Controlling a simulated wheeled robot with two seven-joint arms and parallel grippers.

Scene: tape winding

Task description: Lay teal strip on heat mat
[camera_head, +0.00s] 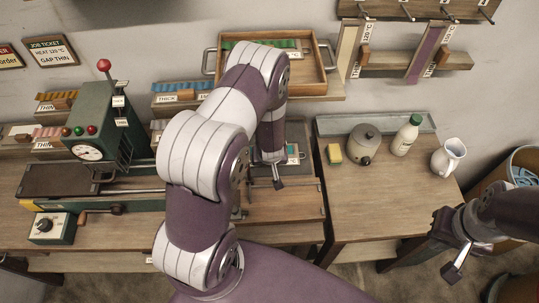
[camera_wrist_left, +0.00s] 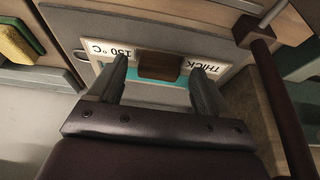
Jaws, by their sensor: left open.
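In the head view my left arm hides much of this spot; part of the teal strip (camera_head: 293,153) shows beside my left gripper (camera_head: 274,172). A dark flat plate (camera_head: 60,180), possibly the heat mat, sits at the left. My right gripper (camera_head: 460,257) hangs at the right, away from the strip.
A green machine (camera_head: 103,120) with a red-knobbed lever stands behind the plate, and a dial box (camera_head: 50,228) in front. A wooden tray (camera_head: 326,72) is at the back. A sponge (camera_head: 335,153), kettle (camera_head: 364,144), bottle (camera_head: 406,136) and jug (camera_head: 448,157) stand on the right table.

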